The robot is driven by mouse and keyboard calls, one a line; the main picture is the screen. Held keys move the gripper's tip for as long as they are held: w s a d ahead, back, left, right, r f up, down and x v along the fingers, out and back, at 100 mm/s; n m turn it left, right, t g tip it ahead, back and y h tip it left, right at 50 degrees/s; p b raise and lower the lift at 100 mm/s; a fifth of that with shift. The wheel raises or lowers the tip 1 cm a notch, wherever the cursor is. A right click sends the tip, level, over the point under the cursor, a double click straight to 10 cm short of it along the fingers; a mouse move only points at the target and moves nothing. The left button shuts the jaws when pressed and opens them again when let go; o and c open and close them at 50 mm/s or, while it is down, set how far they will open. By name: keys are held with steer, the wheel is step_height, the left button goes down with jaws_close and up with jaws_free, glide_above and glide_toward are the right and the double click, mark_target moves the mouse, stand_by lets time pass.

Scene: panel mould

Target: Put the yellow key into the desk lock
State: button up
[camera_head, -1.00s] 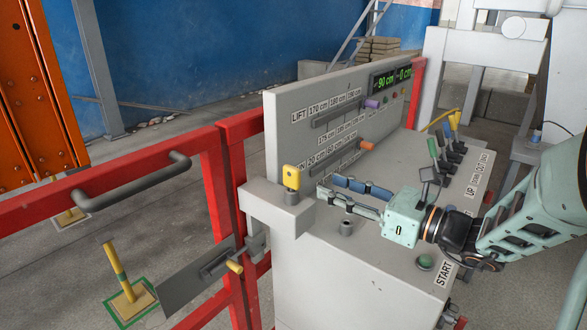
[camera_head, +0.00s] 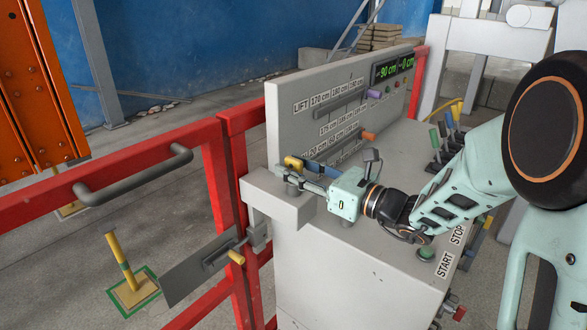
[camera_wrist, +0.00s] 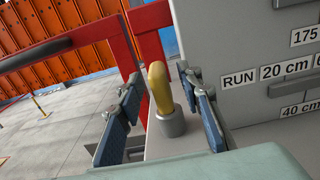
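The yellow key (camera_head: 293,162) stands upright in a grey round socket on the pale box at the left end of the desk. In the wrist view the key (camera_wrist: 160,88) and its socket (camera_wrist: 170,124) show between my two blue-padded fingers. My gripper (camera_head: 302,174) is open, with one finger on each side of the key and a visible gap to both. In the head view the fingers partly cover the socket. The desk lock, a short grey cylinder on the desk top, is mostly hidden behind my gripper's body; only a bit (camera_head: 347,223) may show below it.
The upright panel (camera_head: 345,105) with labels and a purple and an orange lever rises behind my gripper. A red railing (camera_head: 215,165) with a grey handle stands left. Green START button (camera_head: 427,253) and several coloured levers (camera_head: 445,133) are on the desk's right.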

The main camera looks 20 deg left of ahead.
steer(key=shift+w+a, duration=0.15)
steer(key=shift+a, duration=0.05)
jaws_close()
steer(key=shift+r, duration=0.1)
